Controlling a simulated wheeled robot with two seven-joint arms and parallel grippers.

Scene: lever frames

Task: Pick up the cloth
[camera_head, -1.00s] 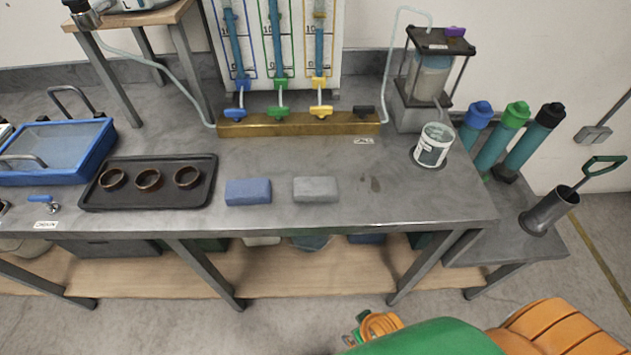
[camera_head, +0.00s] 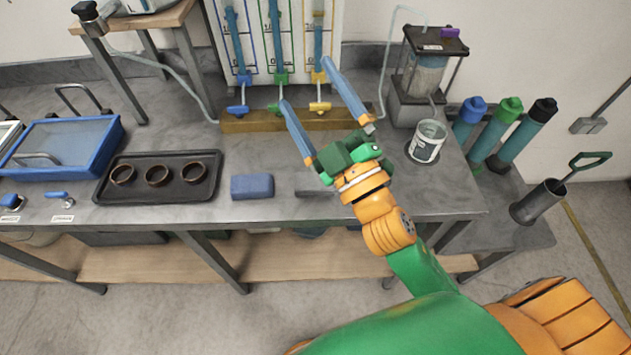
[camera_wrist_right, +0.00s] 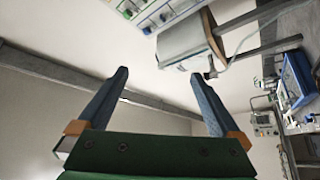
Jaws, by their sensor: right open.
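Two folded, block-shaped pieces that look like cloths lie on the grey bench (camera_head: 420,200). The blue cloth (camera_head: 252,186) is fully in sight. The grey cloth (camera_head: 307,185) is mostly hidden behind my right gripper (camera_head: 305,82). That gripper is open and empty, raised above the bench, with its blue fingers pointing up and away toward the back panel. In the right wrist view, its fingers (camera_wrist_right: 158,74) are wide apart with nothing between them. My left gripper is not in view.
A black tray (camera_head: 160,200) with three brown rings sits left of the blue cloth. A blue-rimmed basin (camera_head: 60,176) is farther left. Blue, green and yellow valves on a brass manifold (camera_head: 245,124) stand behind. A tin (camera_head: 427,145) and capped cylinders (camera_head: 520,140) are at right.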

